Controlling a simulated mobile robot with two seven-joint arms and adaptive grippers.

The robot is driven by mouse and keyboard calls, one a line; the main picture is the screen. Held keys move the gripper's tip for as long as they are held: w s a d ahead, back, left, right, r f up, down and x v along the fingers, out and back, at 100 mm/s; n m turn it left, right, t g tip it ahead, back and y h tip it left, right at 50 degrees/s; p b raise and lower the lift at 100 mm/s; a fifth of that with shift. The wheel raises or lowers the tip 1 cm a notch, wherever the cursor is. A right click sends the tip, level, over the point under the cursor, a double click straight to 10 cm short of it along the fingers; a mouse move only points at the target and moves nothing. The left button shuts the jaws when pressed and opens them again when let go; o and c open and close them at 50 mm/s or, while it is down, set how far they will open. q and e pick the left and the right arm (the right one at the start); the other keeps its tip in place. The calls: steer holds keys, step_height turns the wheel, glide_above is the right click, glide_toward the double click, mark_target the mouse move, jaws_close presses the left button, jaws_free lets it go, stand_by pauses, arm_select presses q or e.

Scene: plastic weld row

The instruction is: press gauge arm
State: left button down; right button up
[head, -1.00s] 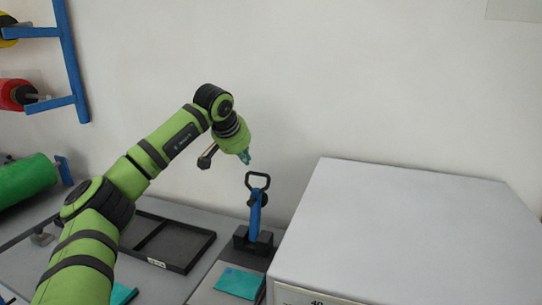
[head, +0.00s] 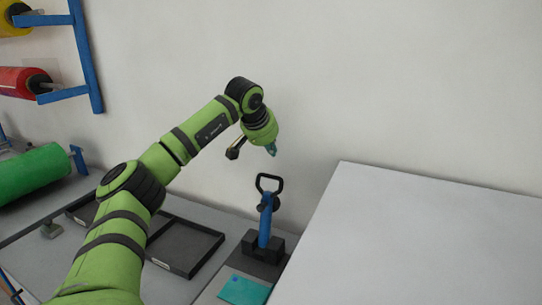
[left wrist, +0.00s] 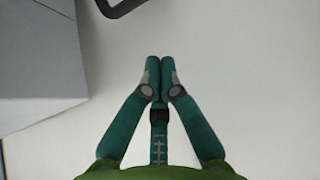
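The gauge arm is a blue upright lever (head: 265,224) with a black loop handle (head: 269,176) on top, standing in a black base (head: 251,244). My left gripper (head: 271,150) is above the handle and apart from it in the head view. In the left wrist view its teal fingers (left wrist: 159,72) are pressed together with nothing between them. Part of a black bar, likely the loop handle (left wrist: 118,9), shows at the top edge of that view. My right gripper is not in view.
A large white box (head: 420,225) stands right of the lever. A teal pad (head: 244,289) lies in front of the base. A black tray (head: 187,246), a green roll (head: 35,172) and a blue rack (head: 86,55) are at left. A pale wall is behind.

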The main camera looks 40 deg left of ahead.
arm_select(q)
steer(key=f+p, duration=0.1)
steer(key=f, duration=0.1)
steer(key=f+p, duration=0.1)
steer(key=f, duration=0.1)
steer(key=w+f+p, duration=0.1)
steer(key=f, duration=0.1)
steer(key=shift+w+a+f, duration=0.1)
steer(key=shift+a+f, duration=0.05)
steer(key=shift+f, duration=0.25)
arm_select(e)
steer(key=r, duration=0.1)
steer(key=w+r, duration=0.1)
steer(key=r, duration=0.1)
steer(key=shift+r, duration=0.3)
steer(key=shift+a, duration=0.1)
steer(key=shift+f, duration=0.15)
